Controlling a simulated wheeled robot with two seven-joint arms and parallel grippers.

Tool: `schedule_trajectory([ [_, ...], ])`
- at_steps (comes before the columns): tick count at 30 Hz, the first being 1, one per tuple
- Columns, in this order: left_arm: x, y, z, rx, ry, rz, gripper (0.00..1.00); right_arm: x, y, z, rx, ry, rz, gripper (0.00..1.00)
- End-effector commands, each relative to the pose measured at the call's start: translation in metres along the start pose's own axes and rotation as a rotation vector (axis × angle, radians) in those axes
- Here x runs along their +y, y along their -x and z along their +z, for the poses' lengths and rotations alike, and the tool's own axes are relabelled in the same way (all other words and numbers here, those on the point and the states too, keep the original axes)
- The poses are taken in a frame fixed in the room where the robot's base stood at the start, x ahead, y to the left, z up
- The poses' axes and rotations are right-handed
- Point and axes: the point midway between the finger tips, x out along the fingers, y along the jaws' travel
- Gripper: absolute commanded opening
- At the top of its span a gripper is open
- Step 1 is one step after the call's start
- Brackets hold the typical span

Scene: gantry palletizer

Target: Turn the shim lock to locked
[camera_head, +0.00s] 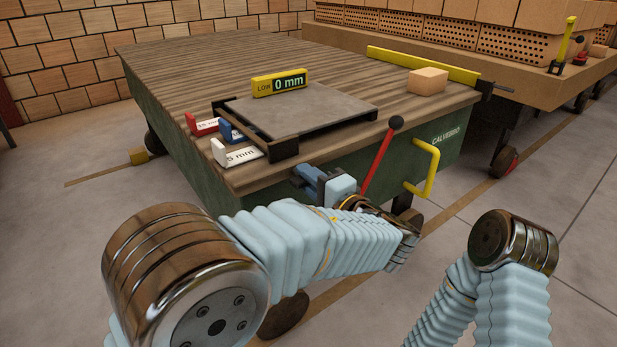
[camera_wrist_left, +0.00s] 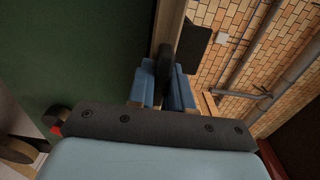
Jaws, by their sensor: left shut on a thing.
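My left gripper (camera_head: 309,181) is at the front edge of the green-sided cart, just below the black bracket of the grey shim plate (camera_head: 300,107). In the left wrist view, its blue fingers (camera_wrist_left: 163,88) are shut on a dark, flat piece (camera_wrist_left: 166,62), which I take to be the shim lock handle. Most of that piece is hidden between the fingers, and its locked or unlocked position cannot be read. In the head view the gripper and wrist cover it. My right gripper is out of view; only part of the right arm shows.
A red lever (camera_head: 379,165) with a black knob stands right of my left gripper. A yellow handle (camera_head: 433,170) is farther right. Red, blue and white shim blocks (camera_head: 237,152) stand left of the plate. A "LOW 0 mm" display (camera_head: 279,82) and a wooden block (camera_head: 427,80) sit on the deck.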

Motion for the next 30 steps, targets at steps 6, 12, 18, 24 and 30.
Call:
schedule_trajectory([
  [6, 0.000, 0.001, -0.001, 0.005, -0.004, -0.001, 0.00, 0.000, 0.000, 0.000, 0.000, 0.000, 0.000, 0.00],
  [12, 0.000, 0.001, -0.001, 0.005, -0.003, 0.000, 0.29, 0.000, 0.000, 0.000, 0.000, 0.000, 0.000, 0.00],
  [18, 0.000, 0.000, -0.001, 0.003, -0.003, 0.000, 0.40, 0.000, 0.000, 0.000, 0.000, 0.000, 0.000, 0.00],
  [24, 0.000, 0.003, -0.001, 0.002, -0.002, 0.000, 0.40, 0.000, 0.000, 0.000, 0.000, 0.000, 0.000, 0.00],
  [30, 0.001, 0.034, -0.001, 0.006, -0.002, 0.000, 0.40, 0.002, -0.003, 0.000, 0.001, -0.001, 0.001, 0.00],
])
